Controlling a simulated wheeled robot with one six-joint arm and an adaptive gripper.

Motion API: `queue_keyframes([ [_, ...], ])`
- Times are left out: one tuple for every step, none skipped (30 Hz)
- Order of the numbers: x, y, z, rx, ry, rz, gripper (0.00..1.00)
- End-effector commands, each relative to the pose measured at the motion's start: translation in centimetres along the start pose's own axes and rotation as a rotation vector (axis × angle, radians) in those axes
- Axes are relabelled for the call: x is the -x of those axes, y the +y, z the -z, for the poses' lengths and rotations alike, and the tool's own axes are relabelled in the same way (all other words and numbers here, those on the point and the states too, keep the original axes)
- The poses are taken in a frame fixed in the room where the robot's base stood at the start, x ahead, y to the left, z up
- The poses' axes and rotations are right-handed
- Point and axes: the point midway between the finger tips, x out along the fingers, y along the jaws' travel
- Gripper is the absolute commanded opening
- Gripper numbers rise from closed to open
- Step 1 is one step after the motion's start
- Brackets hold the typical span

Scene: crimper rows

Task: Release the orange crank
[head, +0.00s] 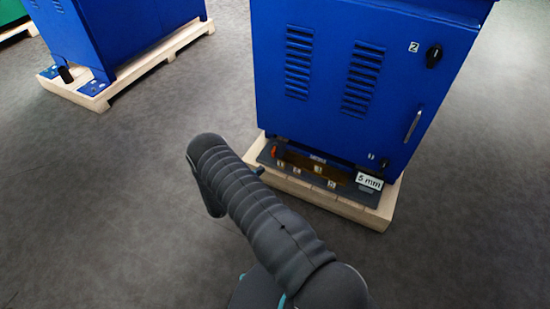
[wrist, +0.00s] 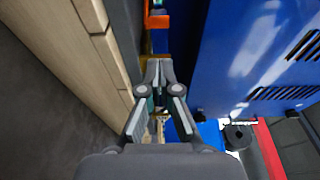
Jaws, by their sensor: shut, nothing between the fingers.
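The orange crank (head: 275,152) shows as a small orange piece at the left end of the dark shelf at the foot of the blue cabinet. In the wrist view an orange part (wrist: 157,20), which looks like the crank, lies just beyond my fingertips at the top. My gripper (wrist: 158,68) has its fingertips together, with nothing seen between them. It points toward the orange part and appears apart from it. In the head view my arm hides most of the gripper.
The blue cabinet (head: 330,75) stands on a wooden pallet (head: 345,212); its shelf has number labels and a "5 mm" tag (head: 369,181). In the wrist view pallet wood (wrist: 75,50) runs close at left, the cabinet close at right. Open grey floor lies left, toward another cabinet (head: 135,35).

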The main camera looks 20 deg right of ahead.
Motion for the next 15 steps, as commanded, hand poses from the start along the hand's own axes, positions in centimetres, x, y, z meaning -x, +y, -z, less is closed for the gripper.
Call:
queue_keyframes([
  [0.0,0.0,0.0,-0.001,0.000,0.000,0.00],
  [0.0,0.0,0.0,-0.001,0.000,0.000,0.00],
  [0.0,0.0,0.0,-0.001,0.001,0.000,0.00],
  [0.0,0.0,0.0,-0.002,0.001,0.000,0.00],
  [0.0,0.0,0.0,-0.002,0.001,-0.001,0.00],
  [0.0,-0.1,0.0,-0.002,0.001,-0.001,0.00],
  [-0.1,-0.1,0.0,-0.002,0.002,-0.001,0.00],
  [-0.2,-0.1,0.0,-0.002,0.002,-0.001,0.00],
  [-0.3,-0.1,0.0,-0.003,0.003,-0.001,0.00],
  [-0.6,-0.1,0.1,-0.003,0.004,-0.001,0.00],
  [-0.8,-0.1,0.1,-0.003,0.004,-0.001,0.00],
  [-1.2,-0.1,0.1,-0.004,0.005,-0.001,0.00],
  [-1.6,-0.1,0.1,-0.004,0.004,-0.001,0.00],
  [-2.1,-0.1,0.1,-0.004,0.005,-0.001,0.00],
  [-2.7,-0.1,0.1,-0.004,0.006,-0.001,0.00],
])
